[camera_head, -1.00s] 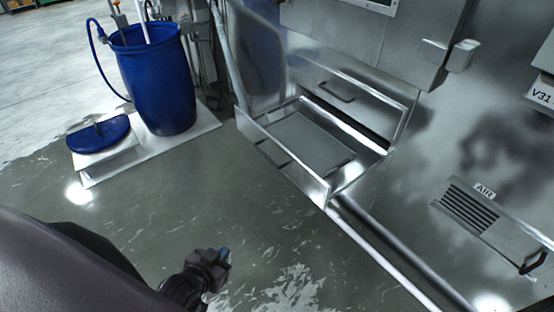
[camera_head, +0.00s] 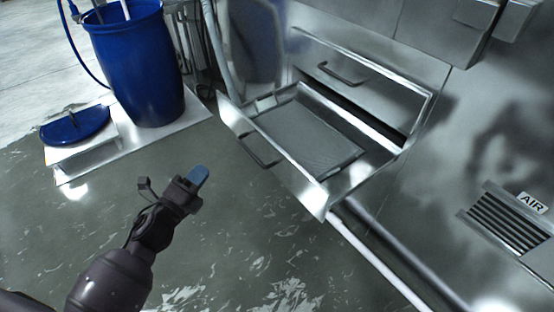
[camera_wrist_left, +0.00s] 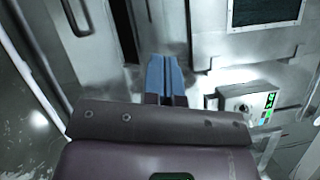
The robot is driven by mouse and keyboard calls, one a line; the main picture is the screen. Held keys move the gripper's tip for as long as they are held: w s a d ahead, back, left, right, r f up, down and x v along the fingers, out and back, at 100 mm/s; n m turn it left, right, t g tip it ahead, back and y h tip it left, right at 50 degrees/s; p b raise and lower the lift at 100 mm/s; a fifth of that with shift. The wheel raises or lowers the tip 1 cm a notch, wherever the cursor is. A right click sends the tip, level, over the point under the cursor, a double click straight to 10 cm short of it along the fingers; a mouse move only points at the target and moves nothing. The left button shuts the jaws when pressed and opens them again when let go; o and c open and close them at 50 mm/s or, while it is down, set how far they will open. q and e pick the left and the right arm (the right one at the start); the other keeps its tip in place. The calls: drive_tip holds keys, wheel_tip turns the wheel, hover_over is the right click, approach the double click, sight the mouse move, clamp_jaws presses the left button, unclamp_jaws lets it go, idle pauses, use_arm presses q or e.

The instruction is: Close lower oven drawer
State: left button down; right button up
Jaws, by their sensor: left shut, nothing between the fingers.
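The lower oven drawer (camera_head: 270,190) is a metal drawer pulled out of the steel machine. A grey flat panel (camera_head: 306,138) lies inside it, and a dark handle (camera_head: 258,150) is on its front. My left gripper (camera_head: 198,176) is in front of the drawer, to the left of its front face and apart from it. Its blue fingers are shut with nothing between them, and they show together in the left wrist view (camera_wrist_left: 164,76). My right gripper is not in view.
A blue barrel (camera_head: 138,65) stands on a white platform (camera_head: 175,128) at the upper left, with a blue lid (camera_head: 75,127) beside it. A closed front with a handle (camera_head: 342,74) is above the open drawer. The wet floor (camera_head: 235,245) before the drawer is clear.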

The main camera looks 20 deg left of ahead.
use_arm(q)
drive_tip(key=w+d+f+m+g+h+b, duration=0.2)
drive_tip(key=w+f+m+h+b, duration=0.25)
drive_tip(key=m, duration=0.45)
drive_tip(key=w+d+f+m+g+h+b, duration=0.1)
drive_tip(key=w+f+m+g+h+b, duration=0.1)
drive_tip(key=w+f+m+b, duration=0.45)
drive_tip(key=m+p, duration=0.1)
drive_tip(key=m, duration=0.3)
approach(280, 152)
drive_tip(key=shift+g, duration=0.3)
drive_tip(key=x, duration=0.6)
drive_tip(key=shift+w+d, duration=0.1)
drive_tip(key=shift+w, duration=0.35)
drive_tip(key=shift+w+d, duration=0.1)
drive_tip(key=shift+w, duration=0.05)
drive_tip(key=shift+w+d+r, duration=0.1)
drive_tip(key=shift+w, duration=0.05)
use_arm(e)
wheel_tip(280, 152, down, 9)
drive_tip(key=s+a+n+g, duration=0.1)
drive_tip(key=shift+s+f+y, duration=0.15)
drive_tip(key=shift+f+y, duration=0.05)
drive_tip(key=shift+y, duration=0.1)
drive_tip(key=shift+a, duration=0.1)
